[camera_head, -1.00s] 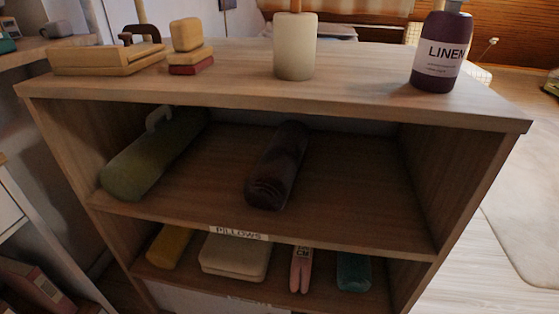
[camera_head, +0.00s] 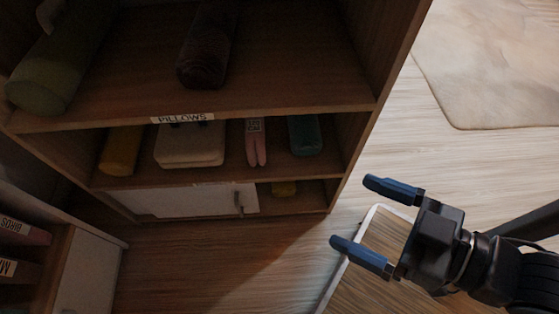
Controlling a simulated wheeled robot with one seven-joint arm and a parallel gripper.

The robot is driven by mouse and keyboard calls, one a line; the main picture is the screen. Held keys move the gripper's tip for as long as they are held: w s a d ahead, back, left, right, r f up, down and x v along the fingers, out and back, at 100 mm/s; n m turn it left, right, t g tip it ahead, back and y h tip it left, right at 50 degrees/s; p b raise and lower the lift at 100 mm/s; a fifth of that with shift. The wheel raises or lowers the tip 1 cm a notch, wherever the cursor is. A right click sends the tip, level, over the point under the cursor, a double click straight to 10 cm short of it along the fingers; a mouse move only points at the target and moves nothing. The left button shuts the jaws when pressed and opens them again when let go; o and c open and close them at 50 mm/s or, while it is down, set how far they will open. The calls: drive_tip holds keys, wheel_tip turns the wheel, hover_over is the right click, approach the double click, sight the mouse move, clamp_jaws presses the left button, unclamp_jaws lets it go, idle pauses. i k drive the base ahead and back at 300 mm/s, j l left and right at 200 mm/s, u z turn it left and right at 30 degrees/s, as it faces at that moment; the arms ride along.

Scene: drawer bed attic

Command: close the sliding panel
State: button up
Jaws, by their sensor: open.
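A white sliding panel (camera_head: 190,201) with a small upright handle (camera_head: 239,203) covers the left and middle part of the shelf unit's lowest compartment.
The wooden shelf unit (camera_head: 360,130) holds a green roll (camera_head: 50,70), a dark roll (camera_head: 207,55), a beige cushion (camera_head: 190,145) and other items. A low cabinet (camera_head: 90,270) stands at left. A white-edged wooden board (camera_head: 345,275) lies beneath my gripper. Floor before the unit is clear.

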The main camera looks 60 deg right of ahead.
sight(240, 199)
drive_tip(key=k+l+z, duration=0.25)
drive_tip(key=k+l, duration=0.5)
drive_tip(key=j+z, duration=0.25)
drive_tip(key=j, duration=0.4)
drive_tip(key=k+j+z, duration=0.25)
drive_tip(key=j, duration=0.35)
drive_tip(key=i+j+u, duration=0.2)
drive_tip(key=i+j, duration=0.65)
